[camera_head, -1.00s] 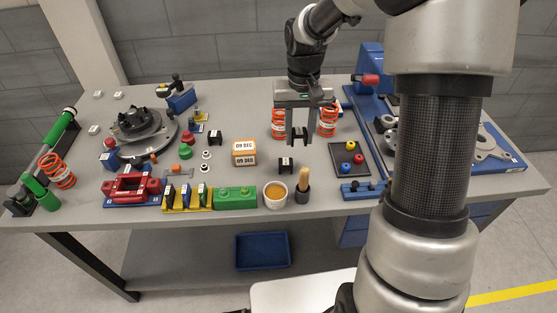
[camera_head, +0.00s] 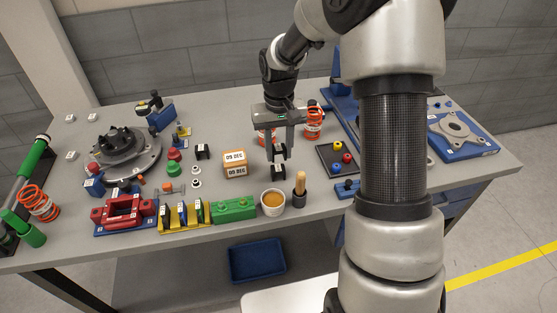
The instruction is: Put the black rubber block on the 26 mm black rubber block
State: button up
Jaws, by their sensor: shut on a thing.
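My gripper (camera_head: 279,156) points down over the middle of the table, shut on a small black rubber block (camera_head: 279,151) with a white label. A second black rubber block (camera_head: 278,172) with a white label stands on the table just below the held block in the picture. The held block appears above or just behind it, and I cannot tell whether the two touch. A third black block (camera_head: 202,152) stands further left, behind the date box. The labels are too small to read, so I cannot tell which block is 26 mm.
An orange-and-white date box (camera_head: 235,164) stands left of the gripper. A white cup (camera_head: 272,202) and a wooden-handled brush (camera_head: 299,185) stand in front. Orange springs (camera_head: 313,120) stand behind. A dark tray (camera_head: 336,158) with coloured knobs lies to the right.

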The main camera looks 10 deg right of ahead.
aim_at(279, 153)
jog(key=shift+f, duration=1.9)
jog(key=shift+f, duration=0.25)
jog(key=o, duration=1)
jog(key=shift+r, duration=0.1)
jog(key=shift+o, duration=0.2)
